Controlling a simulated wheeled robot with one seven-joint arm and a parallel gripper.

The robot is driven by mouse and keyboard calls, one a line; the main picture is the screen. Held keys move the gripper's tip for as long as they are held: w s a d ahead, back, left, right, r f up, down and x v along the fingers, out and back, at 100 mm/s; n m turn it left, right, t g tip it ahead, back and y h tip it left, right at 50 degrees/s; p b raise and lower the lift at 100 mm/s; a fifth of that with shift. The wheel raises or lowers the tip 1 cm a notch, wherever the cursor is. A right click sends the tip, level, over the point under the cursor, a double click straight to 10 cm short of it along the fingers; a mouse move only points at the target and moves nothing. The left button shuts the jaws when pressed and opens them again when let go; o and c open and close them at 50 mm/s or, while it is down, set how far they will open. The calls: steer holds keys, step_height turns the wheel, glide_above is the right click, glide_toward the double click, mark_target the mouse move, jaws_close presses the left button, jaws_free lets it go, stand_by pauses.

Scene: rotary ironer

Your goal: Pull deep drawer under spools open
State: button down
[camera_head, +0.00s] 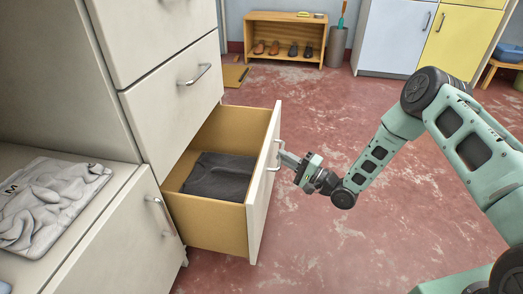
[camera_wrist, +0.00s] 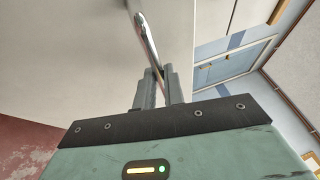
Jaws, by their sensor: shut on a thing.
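The deep drawer (camera_head: 257,195) is pulled well out of the pale cabinet at its lower level. Its inside is tan wood and holds a folded dark grey cloth (camera_head: 220,176). My gripper (camera_head: 283,157) is at the outer face of the drawer front, shut on the drawer's metal bar handle (camera_head: 277,158). In the wrist view the handle (camera_wrist: 148,42) runs down between the two fingers (camera_wrist: 160,88). No spools show in either view.
A closed drawer (camera_head: 180,85) sits above the open one. A lower cabinet door (camera_head: 130,235) stands at left, below a folded grey garment (camera_head: 50,200). A wooden shoe rack (camera_head: 284,20) and a grey bin (camera_head: 336,46) stand at the back. The red floor to the right is mostly clear.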

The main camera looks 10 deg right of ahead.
steer(key=s+d+p, duration=0.1)
steer(key=s+d, duration=0.1)
steer(key=d, duration=0.5)
steer(key=s+d+p, duration=0.1)
steer(key=s+d, duration=0.2)
steer(key=d, duration=0.5)
steer(key=shift+s, duration=0.3)
steer(key=shift+d, duration=0.1)
steer(key=c, duration=1.5)
jaws_free()
steer(key=p+v, duration=0.5)
steer(key=v, duration=1.2)
steer(key=shift+d+f, duration=0.15)
steer(key=shift+s, duration=0.1)
